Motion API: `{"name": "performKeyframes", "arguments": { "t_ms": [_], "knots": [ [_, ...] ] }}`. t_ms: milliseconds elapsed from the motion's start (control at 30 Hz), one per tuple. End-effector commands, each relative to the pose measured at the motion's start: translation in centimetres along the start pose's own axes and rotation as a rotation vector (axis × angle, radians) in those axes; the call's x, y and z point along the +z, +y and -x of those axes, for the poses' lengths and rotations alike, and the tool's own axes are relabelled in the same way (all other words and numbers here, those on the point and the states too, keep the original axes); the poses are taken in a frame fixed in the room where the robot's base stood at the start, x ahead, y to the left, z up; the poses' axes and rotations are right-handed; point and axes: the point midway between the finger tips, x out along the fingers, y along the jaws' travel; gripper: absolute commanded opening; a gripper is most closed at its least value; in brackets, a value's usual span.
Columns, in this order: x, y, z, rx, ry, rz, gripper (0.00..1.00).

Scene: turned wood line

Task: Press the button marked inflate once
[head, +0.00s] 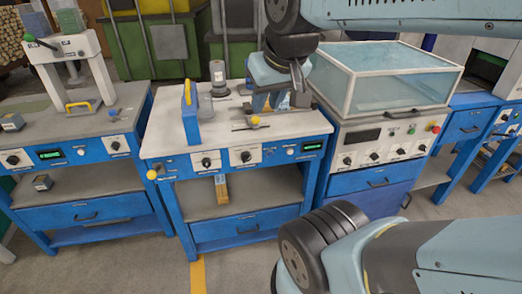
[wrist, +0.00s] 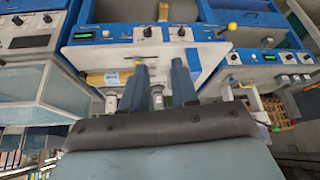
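No label reading "inflate" is legible in either view. The middle bench's blue front panel (head: 225,160) carries two dark knobs, a green display (head: 312,147) and a small pale round button (head: 290,151) beside the display. The pale button also shows in the wrist view (wrist: 105,33), where the bench appears upside down. My gripper (head: 268,106) is over the middle bench top, behind the panel. In the wrist view its two blue fingers (wrist: 161,82) stand apart with nothing seen between them. I see no contact with the panel.
A yellow ball knob (head: 152,174) sticks out at the panel's left end. A blue upright fixture (head: 190,115) stands on the bench. A glass-covered machine (head: 390,80) with several knobs and a red button (head: 436,129) is at right. A press bench (head: 60,130) is at left.

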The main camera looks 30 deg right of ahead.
Motion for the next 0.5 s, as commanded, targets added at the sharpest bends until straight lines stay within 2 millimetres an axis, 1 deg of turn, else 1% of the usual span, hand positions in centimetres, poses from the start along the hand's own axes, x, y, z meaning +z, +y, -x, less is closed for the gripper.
{"name": "performKeyframes", "arguments": {
  "t_ms": [33,267,300,500],
  "knots": [
    [0.00,0.00,0.00,0.000,0.000,0.000,0.23],
    [0.00,0.00,0.00,0.000,0.000,0.000,0.01],
    [0.00,0.00,0.00,0.000,0.000,0.000,0.00],
    [0.00,0.00,0.00,0.000,0.000,0.000,0.00]
  ]
}}
